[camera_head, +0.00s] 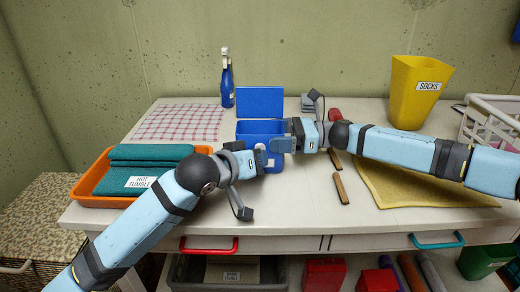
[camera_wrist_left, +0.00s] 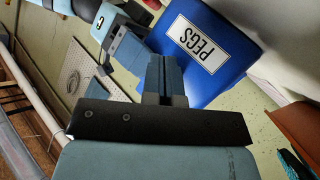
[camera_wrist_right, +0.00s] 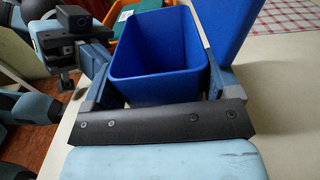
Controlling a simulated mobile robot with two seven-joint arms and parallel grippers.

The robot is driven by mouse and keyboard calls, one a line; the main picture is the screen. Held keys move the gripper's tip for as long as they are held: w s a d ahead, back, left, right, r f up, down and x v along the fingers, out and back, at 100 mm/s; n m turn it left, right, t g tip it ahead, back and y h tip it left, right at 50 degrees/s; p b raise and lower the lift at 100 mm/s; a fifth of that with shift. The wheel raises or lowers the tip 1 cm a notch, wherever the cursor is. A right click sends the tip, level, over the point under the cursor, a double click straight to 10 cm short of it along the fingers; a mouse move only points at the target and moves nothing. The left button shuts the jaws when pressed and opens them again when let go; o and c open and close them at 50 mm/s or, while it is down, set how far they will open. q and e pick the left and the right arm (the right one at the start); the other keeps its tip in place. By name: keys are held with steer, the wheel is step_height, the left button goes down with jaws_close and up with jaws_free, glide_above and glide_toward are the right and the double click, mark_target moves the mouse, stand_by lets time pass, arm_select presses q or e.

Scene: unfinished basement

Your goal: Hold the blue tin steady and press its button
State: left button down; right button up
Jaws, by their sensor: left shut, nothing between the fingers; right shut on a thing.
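The blue tin (camera_head: 243,127) stands on the white table with its lid (camera_head: 260,101) raised behind it. In the right wrist view the open tin (camera_wrist_right: 152,72) looks empty. Contact is unclear. I cannot make out the button.
An orange tray (camera_head: 92,182) with teal cloth lies left. A blue bottle (camera_head: 227,82) and checked cloth (camera_head: 180,122) are behind. A yellow SOCKS bin (camera_head: 415,95), yellow cloth (camera_head: 400,188), white basket (camera_head: 492,122) and wooden pegs (camera_head: 341,188) lie right.

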arm_select(q)
steer(key=shift+s, duration=0.5)
steer(key=shift+s, duration=2.55)
arm_select(e)
steer(key=o, duration=0.8)
steer(key=shift+d, duration=0.1)
